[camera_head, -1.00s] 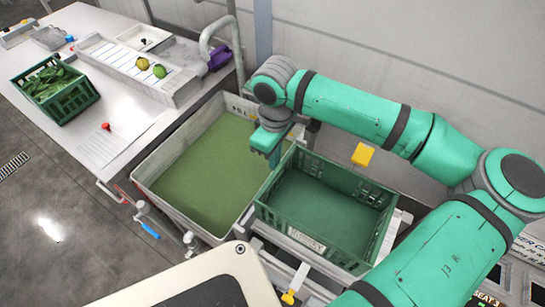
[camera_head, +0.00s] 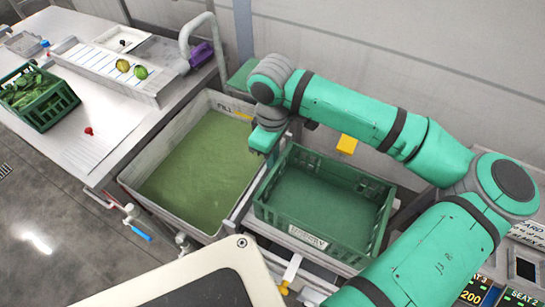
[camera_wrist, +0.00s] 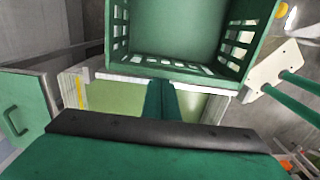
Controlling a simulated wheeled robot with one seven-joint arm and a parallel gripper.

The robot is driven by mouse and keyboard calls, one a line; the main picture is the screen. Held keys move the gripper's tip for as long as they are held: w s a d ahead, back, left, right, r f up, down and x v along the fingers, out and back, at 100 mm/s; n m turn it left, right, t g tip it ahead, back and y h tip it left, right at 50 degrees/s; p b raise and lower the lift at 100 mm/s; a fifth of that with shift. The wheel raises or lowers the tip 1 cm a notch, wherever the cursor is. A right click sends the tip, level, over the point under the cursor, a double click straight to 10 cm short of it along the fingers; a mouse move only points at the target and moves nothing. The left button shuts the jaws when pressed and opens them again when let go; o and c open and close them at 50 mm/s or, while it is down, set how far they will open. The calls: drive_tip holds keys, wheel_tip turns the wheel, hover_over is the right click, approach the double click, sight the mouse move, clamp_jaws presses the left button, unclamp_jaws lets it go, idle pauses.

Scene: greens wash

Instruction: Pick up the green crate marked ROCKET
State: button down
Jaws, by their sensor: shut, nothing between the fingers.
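An empty green slatted crate (camera_head: 325,205) sits on a stand right of the wash tank. Its pale front label (camera_head: 308,237) is too small to read surely. In the wrist view the crate (camera_wrist: 185,35) fills the top middle, its near wall just beyond my fingertips. My gripper (camera_head: 264,148) is shut and empty, pointing down near the crate's left rear corner, over the tank's right edge. In the wrist view my shut fingers (camera_wrist: 162,88) appear close to the crate's wall; I cannot tell whether they touch. A second green crate (camera_head: 48,112) with leafy greens stands on the left table.
The wash tank (camera_head: 222,101) holds green water. A blue-handled tap (camera_head: 140,233) juts out in front. A wall stands close behind the arm.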

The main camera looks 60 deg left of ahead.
drive_tip(key=s+a+r, duration=0.2)
drive_tip(key=a+r, duration=0.1)
drive_tip(key=r, duration=0.7)
drive_tip(key=shift+s+a, duration=0.15)
drive_tip(key=shift+s, duration=0.05)
